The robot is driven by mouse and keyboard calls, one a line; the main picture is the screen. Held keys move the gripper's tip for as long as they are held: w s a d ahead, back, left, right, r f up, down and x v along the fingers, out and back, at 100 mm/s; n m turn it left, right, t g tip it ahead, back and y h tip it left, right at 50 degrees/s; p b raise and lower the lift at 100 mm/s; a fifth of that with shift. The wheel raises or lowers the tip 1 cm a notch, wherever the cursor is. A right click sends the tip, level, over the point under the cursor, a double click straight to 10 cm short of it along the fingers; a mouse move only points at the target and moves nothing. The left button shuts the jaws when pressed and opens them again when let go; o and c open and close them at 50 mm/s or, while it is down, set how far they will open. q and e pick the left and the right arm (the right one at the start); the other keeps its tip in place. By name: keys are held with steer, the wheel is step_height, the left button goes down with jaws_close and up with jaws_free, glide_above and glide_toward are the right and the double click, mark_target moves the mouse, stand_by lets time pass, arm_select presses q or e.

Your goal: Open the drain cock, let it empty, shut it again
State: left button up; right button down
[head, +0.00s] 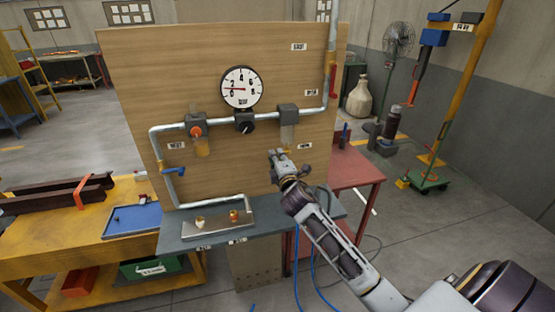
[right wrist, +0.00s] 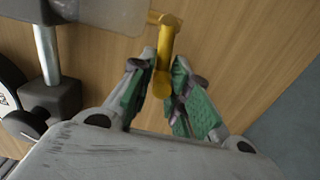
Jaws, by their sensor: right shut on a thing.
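The drain cock (right wrist: 168,40) is yellow, a short stem with a lever, below a clear bowl (right wrist: 115,14) in the right wrist view. In the head view the bowl (head: 287,134) hangs under a dark block at the right of the pipe run. My right gripper (head: 281,158) is just below the bowl, in front of the wooden board. The cock is mostly hidden by the gripper in the head view. My left gripper is not in view.
The wooden board (head: 215,60) carries a round gauge (head: 241,87), a black knob (head: 245,123), an orange-knobbed unit (head: 196,131) and a blue-handled valve (head: 174,171). A metal tray (head: 205,232) with small fittings lies on the ledge below. A red table (head: 350,168) stands at right.

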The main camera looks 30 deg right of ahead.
steer(key=shift+m, duration=1.1)
steer(key=shift+p, duration=0.3)
steer(key=c, duration=1.4)
jaws_free()
steer(key=shift+r, duration=0.1)
steer(key=shift+c, duration=0.2)
steer(key=shift+r, duration=0.25)
